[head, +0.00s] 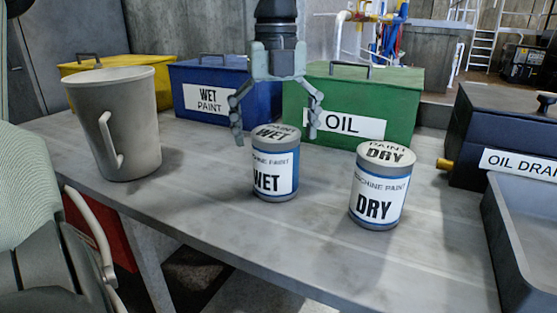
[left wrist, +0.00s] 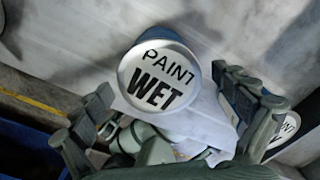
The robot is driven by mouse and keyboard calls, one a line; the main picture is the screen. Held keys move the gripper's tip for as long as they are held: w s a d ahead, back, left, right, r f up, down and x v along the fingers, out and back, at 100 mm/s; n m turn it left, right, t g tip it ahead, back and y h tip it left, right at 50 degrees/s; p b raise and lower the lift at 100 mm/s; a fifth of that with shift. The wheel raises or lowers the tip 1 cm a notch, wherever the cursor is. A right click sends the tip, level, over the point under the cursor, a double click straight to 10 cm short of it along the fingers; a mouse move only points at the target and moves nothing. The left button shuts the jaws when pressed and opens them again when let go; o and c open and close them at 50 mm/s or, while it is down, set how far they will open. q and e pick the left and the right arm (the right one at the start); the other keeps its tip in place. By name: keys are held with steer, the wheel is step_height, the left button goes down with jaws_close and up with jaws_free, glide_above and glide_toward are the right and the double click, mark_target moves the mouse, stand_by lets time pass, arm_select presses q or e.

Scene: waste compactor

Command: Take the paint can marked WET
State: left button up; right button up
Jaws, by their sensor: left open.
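The paint can marked WET (head: 274,178) stands upright on the grey table, with a blue and white label. Its lid, reading PAINT WET, shows in the left wrist view (left wrist: 158,76). My left gripper (head: 275,128) is open and points down above and just behind this can, its fingers spread wider than the lid. In the left wrist view the open fingers (left wrist: 168,118) stand to either side, and the can is not gripped. The paint can marked DRY (head: 379,205) stands upright to the right. My right gripper is not in view.
A large grey mug (head: 117,125) stands at the left. Behind are a yellow box (head: 135,68), a blue WET PAINT box (head: 190,74) and a green OIL box (head: 400,100). An OIL DRAIN box (head: 500,110) and a grey tray (head: 510,245) are at right. The front table is clear.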

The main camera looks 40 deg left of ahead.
arm_select(q)
step_height(320, 180, down, 4)
steer(key=shift+w+a+f, duration=0.1)
steer(key=shift+a+f, duration=0.05)
steer(key=c, duration=1.7)
